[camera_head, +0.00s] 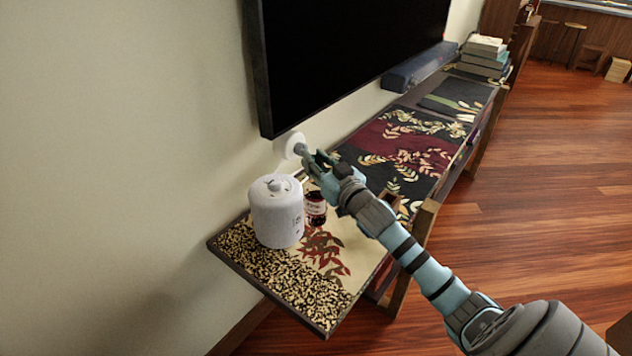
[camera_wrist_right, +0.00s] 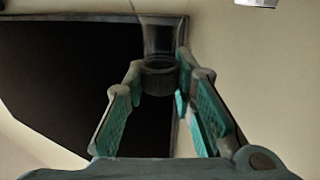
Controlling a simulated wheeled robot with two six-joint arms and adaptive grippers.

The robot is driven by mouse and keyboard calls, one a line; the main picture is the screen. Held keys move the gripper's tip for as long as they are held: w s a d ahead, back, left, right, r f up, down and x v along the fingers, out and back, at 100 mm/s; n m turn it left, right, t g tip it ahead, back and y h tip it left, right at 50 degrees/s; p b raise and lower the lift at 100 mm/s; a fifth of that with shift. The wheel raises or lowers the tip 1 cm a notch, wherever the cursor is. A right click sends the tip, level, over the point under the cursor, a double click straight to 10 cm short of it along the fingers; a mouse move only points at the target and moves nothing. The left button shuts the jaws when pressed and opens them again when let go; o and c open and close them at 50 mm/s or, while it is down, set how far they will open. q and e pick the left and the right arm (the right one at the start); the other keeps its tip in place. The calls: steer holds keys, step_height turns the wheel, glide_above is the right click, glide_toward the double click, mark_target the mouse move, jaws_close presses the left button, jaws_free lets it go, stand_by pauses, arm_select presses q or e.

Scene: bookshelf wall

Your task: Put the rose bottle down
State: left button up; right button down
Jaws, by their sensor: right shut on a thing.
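My right gripper (camera_head: 314,158) is shut on a small bottle, taken to be the rose bottle (camera_head: 294,146), above the shelf's near part. In the head view it shows a pale round end and a grey narrow part, tilted and pointing toward the wall. In the right wrist view, the bottle (camera_wrist_right: 163,36) looks dark and see-through. Its ribbed dark neck or cap (camera_wrist_right: 160,76) is between the fingertips of my right gripper (camera_wrist_right: 160,92). The shelf top (camera_head: 330,252), with its patterned covering, is below. My left gripper is not in view.
A white lidded canister (camera_head: 276,214) stands on the shelf's near end. A dark red labelled jar (camera_head: 316,208) stands close beside it, below my right gripper. A black screen (camera_head: 345,55) hangs on the wall. Patterned shelf surface in front of the canister is bare.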

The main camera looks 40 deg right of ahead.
step_height(320, 180, down, 4)
steer(key=shift+f+b, duration=0.1)
steer(key=shift+b, duration=0.55)
steer(key=shift+f, duration=0.1)
steer(key=c, duration=1.3)
jaws_free()
steer(key=shift+c, duration=0.2)
steer(key=s+a, duration=0.1)
steer(key=s, duration=1.1)
steer(key=shift+a+b, duration=0.15)
steer(key=shift+b, duration=0.2)
